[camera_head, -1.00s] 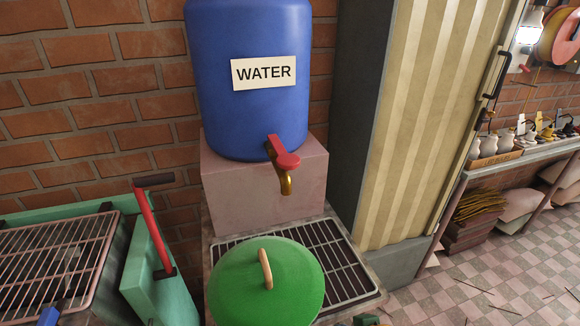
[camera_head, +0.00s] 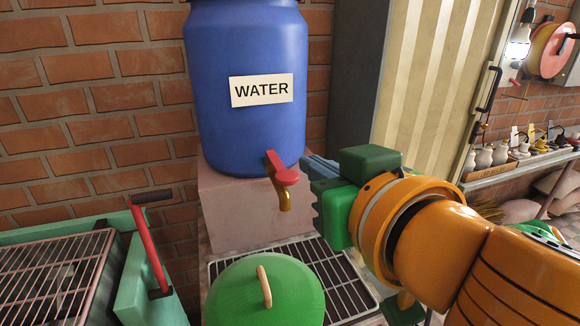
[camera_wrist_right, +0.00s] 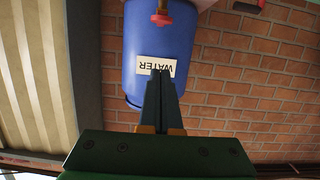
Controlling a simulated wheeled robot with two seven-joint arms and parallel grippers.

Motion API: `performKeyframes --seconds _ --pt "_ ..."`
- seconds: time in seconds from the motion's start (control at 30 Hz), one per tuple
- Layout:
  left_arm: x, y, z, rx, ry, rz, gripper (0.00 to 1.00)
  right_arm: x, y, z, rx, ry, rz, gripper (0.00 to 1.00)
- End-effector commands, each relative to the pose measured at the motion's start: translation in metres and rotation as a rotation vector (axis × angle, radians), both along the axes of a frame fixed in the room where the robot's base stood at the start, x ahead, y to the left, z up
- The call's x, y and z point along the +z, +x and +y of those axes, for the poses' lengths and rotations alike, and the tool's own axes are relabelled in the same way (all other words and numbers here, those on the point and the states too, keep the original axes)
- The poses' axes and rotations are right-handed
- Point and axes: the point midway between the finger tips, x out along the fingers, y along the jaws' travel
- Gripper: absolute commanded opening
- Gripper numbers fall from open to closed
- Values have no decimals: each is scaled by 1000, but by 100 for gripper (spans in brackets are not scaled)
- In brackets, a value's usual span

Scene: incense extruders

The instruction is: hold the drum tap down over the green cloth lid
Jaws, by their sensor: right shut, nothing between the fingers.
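The blue water drum (camera_head: 245,130) stands on a pinkish block against the brick wall. Its tap has a red lever (camera_head: 283,170) and a brass spout (camera_head: 284,198) pointing down. The green cloth lid (camera_head: 265,292), with a tan handle, lies below the tap on the left part of the grate. My right gripper (camera_head: 306,166) is shut and empty, its fingertips just right of the red lever; I cannot tell if they touch. In the right wrist view, the shut fingers (camera_wrist_right: 160,78) point toward the drum (camera_wrist_right: 150,100), and the red lever (camera_wrist_right: 162,19) shows at the top. My left gripper is not seen.
A metal grate (camera_head: 345,285) lies under the tap. A green frame with a rack (camera_head: 50,280) and a red-handled lever (camera_head: 148,245) stands at left. A cream corrugated panel (camera_head: 430,90) rises behind my right arm. A shelf with small jars (camera_head: 500,157) is at far right.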

Motion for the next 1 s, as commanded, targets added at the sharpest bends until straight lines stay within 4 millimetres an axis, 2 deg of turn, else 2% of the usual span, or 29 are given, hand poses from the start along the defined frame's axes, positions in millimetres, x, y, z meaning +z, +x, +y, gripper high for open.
performKeyframes --seconds 0.37,0.47,0.6,0.83,1.0 --pt "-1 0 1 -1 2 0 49 -1 5 4 5 3 0 0" --pt "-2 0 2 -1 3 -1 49 -7 19 9 8 6 7 0" --pt "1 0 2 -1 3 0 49 -13 48 16 0 2 8 0" --pt "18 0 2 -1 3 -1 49 -21 95 29 -3 -2 2 0" --pt "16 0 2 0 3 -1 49 -51 94 29 -2 -2 0 0"
